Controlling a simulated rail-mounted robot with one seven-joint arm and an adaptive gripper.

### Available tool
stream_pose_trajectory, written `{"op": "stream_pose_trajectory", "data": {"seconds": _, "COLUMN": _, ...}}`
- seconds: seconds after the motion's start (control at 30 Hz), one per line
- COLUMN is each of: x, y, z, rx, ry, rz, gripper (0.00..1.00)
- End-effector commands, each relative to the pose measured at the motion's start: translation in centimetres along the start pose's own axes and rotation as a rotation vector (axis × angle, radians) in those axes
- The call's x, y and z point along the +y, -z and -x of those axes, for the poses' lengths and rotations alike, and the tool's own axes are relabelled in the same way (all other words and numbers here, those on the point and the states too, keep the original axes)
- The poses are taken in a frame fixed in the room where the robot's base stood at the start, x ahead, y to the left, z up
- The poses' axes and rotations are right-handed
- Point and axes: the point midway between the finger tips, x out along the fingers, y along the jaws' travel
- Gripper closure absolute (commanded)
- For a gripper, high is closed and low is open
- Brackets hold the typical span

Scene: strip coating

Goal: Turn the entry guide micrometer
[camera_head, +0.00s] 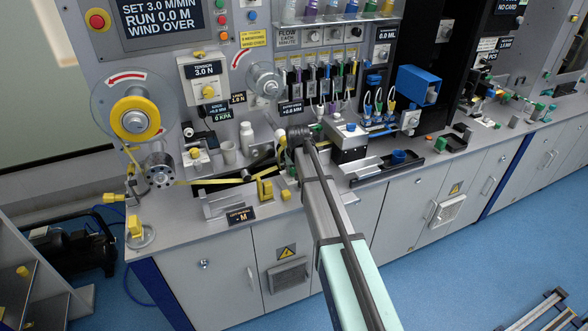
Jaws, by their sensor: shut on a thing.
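My arm reaches from the bottom right up to the bench. My gripper (284,158) is dark and small at its far end, low over the bench beside the yellow strip path. It is shut on a small part there, which I take to be the entry guide micrometer. The micrometer is hidden by my gripper and wrist, so its scale and turn cannot be read.
A yellow-hubbed reel (135,120) and a steel roller (161,174) are at the left. Blue floor (440,275) is open in front.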

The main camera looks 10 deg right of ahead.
Motion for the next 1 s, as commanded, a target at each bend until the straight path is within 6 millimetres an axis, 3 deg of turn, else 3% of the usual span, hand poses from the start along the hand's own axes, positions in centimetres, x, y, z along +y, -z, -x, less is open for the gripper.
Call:
{"op": "stream_pose_trajectory", "data": {"seconds": 0.27, "x": 0.09, "y": -0.05, "z": -0.1, "rx": -0.001, "ry": 0.03, "rz": 0.071, "gripper": 1.0}}
{"op": "stream_pose_trajectory", "data": {"seconds": 1.0, "x": 0.13, "y": 0.03, "z": -0.15, "rx": -0.001, "ry": 0.222, "rz": 0.536, "gripper": 1.0}}
